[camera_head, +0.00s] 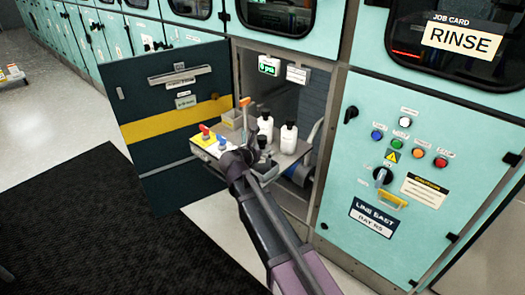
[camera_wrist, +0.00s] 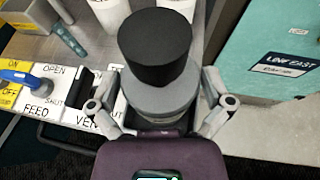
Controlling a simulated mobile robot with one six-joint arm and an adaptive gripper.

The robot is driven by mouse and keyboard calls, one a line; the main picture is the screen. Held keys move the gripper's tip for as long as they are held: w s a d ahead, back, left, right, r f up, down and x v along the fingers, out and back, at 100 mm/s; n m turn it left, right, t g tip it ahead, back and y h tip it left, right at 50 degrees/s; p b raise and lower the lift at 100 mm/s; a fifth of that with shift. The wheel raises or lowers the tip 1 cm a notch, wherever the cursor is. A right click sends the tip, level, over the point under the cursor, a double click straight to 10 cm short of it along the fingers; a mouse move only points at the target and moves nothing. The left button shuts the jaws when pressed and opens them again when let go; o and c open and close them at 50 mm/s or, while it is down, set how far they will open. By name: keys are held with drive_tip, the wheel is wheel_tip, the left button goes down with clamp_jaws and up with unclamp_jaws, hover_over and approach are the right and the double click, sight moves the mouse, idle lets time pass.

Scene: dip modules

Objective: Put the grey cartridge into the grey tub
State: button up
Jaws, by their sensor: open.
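The grey cartridge (camera_wrist: 158,98), with a wide black cap, stands between the fingers of my gripper (camera_wrist: 157,112) in the wrist view. The fingers are spread on both sides of it, and I see no clear contact. In the head view my gripper (camera_head: 248,156) is at the front of the pull-out shelf, and its wrist hides most of the cartridge. I cannot tell for sure which is the grey tub.
Two white bottles (camera_head: 265,127) with black caps stand on the shelf (camera_head: 300,150) behind my gripper. An open cabinet door (camera_head: 150,160) stands to the left, and a teal control panel (camera_head: 420,160) to the right.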

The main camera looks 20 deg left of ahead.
drive_tip(key=shift+r, duration=0.1)
drive_tip(key=shift+r, duration=0.15)
drive_tip(key=p+v, duration=0.4)
drive_tip(key=v, duration=0.8)
drive_tip(key=shift+p, duration=0.4)
drive_tip(key=w+d+f+m+g+h, duration=0.15)
drive_tip(key=d+f+m+g, duration=0.25)
drive_tip(key=d+m, duration=0.65)
drive_tip(key=w+d+f+m+g+h, duration=0.1)
drive_tip(key=w+d+f+m+g, duration=0.3)
drive_tip(key=d, duration=1.1)
drive_tip(key=s+d+f+m+g+y, duration=0.1)
drive_tip(key=s+d+m+g+y, duration=0.1)
drive_tip(key=s+d+m, duration=0.3)
drive_tip(key=s+d+f+m+g+y, duration=0.2)
drive_tip(key=s+d+m, duration=0.4)
drive_tip(key=d+m, duration=0.8)
drive_tip(key=shift+d+f+g+y, duration=0.3)
drive_tip(key=shift+d+g+y, duration=0.25)
drive_tip(key=shift+g, duration=0.15)
